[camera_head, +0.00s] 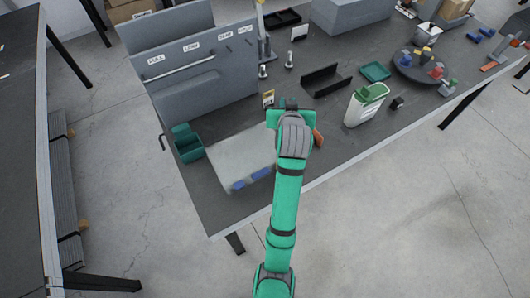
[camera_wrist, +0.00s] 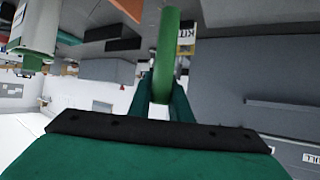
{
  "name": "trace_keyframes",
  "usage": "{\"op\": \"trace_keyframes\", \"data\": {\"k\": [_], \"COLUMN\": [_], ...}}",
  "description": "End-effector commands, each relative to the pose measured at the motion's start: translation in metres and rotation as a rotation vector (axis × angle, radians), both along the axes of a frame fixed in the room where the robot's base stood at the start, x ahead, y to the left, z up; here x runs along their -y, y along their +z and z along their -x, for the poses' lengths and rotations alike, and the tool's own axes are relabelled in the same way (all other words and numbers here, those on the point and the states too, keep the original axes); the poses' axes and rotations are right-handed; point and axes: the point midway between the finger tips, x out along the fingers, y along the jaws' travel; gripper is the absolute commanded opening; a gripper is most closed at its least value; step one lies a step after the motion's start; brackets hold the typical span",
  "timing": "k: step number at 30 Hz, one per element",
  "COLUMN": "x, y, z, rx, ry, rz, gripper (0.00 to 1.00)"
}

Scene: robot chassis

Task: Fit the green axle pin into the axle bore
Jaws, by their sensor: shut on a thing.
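A green axle pin (camera_wrist: 166,55) shows in the wrist view as a long rounded bar between my fingers, pointing away from the palm. My gripper (camera_wrist: 163,108) is shut on it. In the head view my gripper (camera_head: 290,106) is over the middle of the workbench, and the wrist hides most of the fingers and the pin. I cannot make out the axle bore in either view. A pale flat slab (camera_head: 236,150) with blue pieces (camera_head: 251,178) at its front edge lies left of my wrist.
A grey labelled cabinet (camera_head: 205,55) stands behind left. A green bin (camera_head: 187,142) is at the left edge. A white-and-green container (camera_head: 365,104) and a black channel (camera_head: 325,80) stand to the right. A round dark tray (camera_head: 408,66) holds coloured parts farther right.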

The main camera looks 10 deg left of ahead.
Motion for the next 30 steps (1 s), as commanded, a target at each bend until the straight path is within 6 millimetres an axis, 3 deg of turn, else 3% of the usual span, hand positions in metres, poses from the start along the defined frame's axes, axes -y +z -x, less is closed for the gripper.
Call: {"op": "trace_keyframes", "data": {"k": [6,20,30], "x": [-0.001,-0.001,0.000], "y": [-0.039,-0.090,-0.096], "z": [0.001,0.001,0.000], "rx": [-0.006,-0.004,-0.001], "ry": [0.001,0.002,0.000], "rz": [-0.001,-0.001,0.000], "gripper": [0.00,0.00,0.00]}}
